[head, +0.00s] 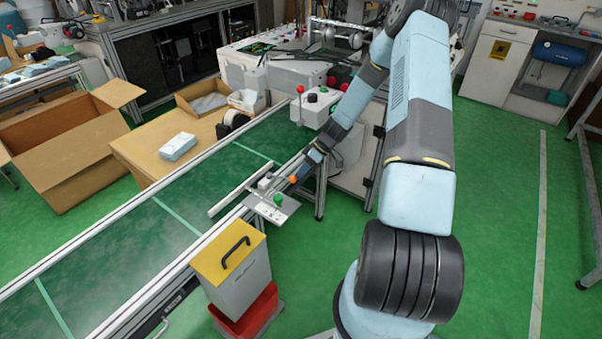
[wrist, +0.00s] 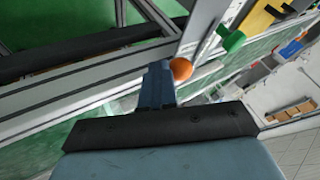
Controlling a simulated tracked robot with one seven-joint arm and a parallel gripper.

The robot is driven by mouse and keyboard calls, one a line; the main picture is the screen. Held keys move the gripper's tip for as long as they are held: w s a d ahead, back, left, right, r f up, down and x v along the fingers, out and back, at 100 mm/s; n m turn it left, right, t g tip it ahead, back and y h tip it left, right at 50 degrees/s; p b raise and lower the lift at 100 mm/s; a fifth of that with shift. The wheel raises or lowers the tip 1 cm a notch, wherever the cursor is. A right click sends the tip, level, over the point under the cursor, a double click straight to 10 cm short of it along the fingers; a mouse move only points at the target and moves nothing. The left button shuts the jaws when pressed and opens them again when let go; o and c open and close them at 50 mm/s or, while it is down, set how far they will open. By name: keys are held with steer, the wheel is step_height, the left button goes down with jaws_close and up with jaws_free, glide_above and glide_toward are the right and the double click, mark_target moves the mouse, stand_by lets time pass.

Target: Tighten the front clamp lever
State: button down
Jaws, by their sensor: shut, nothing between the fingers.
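A metal clamp bracket (head: 266,209) sits on the near rail of the green conveyor in the head view. It carries a green knob (head: 278,199) and an orange ball knob (head: 293,179). In the wrist view, the orange ball (wrist: 181,68) is right beside the tip of my gripper (wrist: 157,72). The green knob (wrist: 231,39) is farther off, up and right, on a metal rod. My gripper is shut and empty. I cannot tell whether it touches the orange ball. My gripper (head: 300,173) is small in the head view. The lever arm under the orange ball is mostly hidden.
A yellow-topped bin (head: 230,262) stands in front of the rail, close to the bracket. A control box (head: 315,106) with a red knob rises behind my forearm. A wooden table (head: 165,150) and a cardboard box (head: 70,150) are beyond the belt. Green floor lies open right.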

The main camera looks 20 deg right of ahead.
steer(key=shift+w+d, duration=0.15)
steer(key=shift+w, duration=0.6)
steer(key=v, duration=1)
steer(key=s+a+r+m+t+h, duration=0.15)
steer(key=s+r, duration=0.25)
steer(key=r, duration=0.5)
steer(key=s+a+r+m+h, duration=0.1)
steer(key=s+a+r+h, duration=0.3)
steer(key=r, duration=0.6)
steer(key=s+a+r+m+h, duration=0.1)
steer(key=s+r+m, duration=0.1)
steer(key=s+r, duration=0.5)
steer(key=s+a+r+m+t, duration=0.1)
steer(key=s+r+m+t, duration=0.1)
steer(key=s+r, duration=0.5)
steer(key=s+a+r+m+t+h, duration=0.1)
steer(key=s+r+m, duration=0.3)
steer(key=s, duration=0.9)
step_height(320, 180, up, 3)
steer(key=shift+a+r+t, duration=0.1)
steer(key=shift+a+t, duration=0.15)
steer(key=shift+t, duration=0.6)
steer(key=shift+s+h, duration=0.1)
steer(key=shift+h, duration=0.15)
